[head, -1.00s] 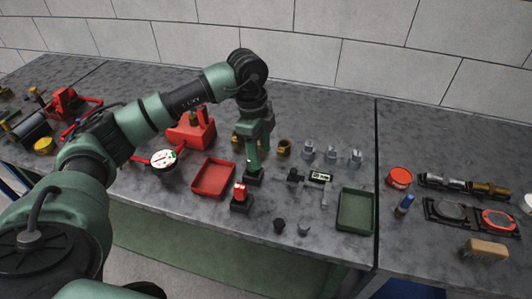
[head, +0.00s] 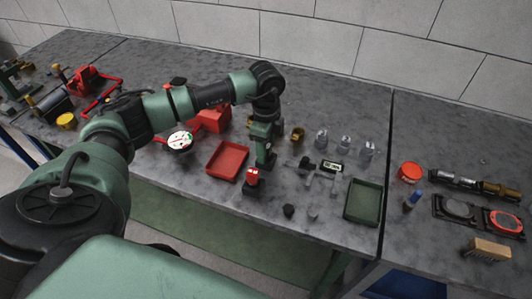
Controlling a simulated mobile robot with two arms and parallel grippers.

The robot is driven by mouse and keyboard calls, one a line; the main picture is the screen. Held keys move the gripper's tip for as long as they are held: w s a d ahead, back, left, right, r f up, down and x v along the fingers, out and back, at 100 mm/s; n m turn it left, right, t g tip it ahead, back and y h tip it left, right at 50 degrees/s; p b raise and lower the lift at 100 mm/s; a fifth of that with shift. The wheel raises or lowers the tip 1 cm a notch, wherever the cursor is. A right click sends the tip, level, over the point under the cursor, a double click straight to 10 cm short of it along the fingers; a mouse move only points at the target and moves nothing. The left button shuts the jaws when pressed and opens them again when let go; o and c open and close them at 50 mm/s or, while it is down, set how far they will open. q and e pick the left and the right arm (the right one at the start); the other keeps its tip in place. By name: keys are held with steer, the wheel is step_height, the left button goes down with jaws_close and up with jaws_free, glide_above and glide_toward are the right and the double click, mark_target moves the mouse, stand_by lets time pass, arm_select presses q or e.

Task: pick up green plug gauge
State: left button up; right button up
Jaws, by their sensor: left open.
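The green plug gauge (head: 264,151) stands upright in a small black holder (head: 267,163), in the middle of the bench in the head view. My left gripper (head: 264,143) points down right at it from above, and is open. The gripper hides the gauge's upper part, and I cannot tell whether the fingers are around it or just above it. A red plug gauge (head: 253,177) stands in its own black holder just in front. My right gripper is not in view.
A red tray (head: 227,161) lies left of the holders and a green tray (head: 363,202) to the right. A dial gauge (head: 181,140), brass fitting (head: 297,135) and several clear-grey fittings (head: 345,143) stand nearby. The bench front edge is close.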

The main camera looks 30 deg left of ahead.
arm_select(q)
steer(key=c, duration=0.9)
jaws_close()
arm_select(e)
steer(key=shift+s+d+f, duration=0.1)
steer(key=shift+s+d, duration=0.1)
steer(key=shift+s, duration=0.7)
arm_select(q)
steer(key=shift+r, duration=0.1)
